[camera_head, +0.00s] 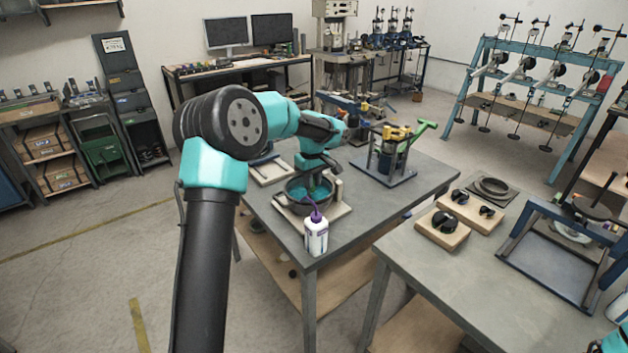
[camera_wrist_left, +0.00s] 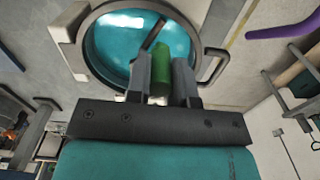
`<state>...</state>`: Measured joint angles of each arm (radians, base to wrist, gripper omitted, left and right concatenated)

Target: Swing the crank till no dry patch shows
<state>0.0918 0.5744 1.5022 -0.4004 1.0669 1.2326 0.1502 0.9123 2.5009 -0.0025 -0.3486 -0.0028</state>
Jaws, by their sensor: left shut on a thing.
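A round dark-rimmed pan (camera_head: 284,203) stands on a pale board (camera_head: 335,213) on the left table. Its inside looks teal; in the left wrist view the teal surface (camera_wrist_left: 112,42) has paler, shiny areas, and I cannot tell whether any is dry. My left gripper (camera_head: 318,184) reaches down over the pan. In the left wrist view its two grey fingers (camera_wrist_left: 160,84) are shut on the crank's green grip (camera_wrist_left: 160,86). A thin dark bar (camera_wrist_left: 154,33) shows over the pan beyond the grip. The fingers and grip hide part of the pan. My right gripper is out of view.
A white bottle with a purple spout (camera_head: 316,236) stands close in front of the pan. A clamp-like device with a green lever (camera_head: 422,131) stands behind to the right. The right table holds wooden blocks (camera_head: 443,234) and a blue frame (camera_head: 552,262).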

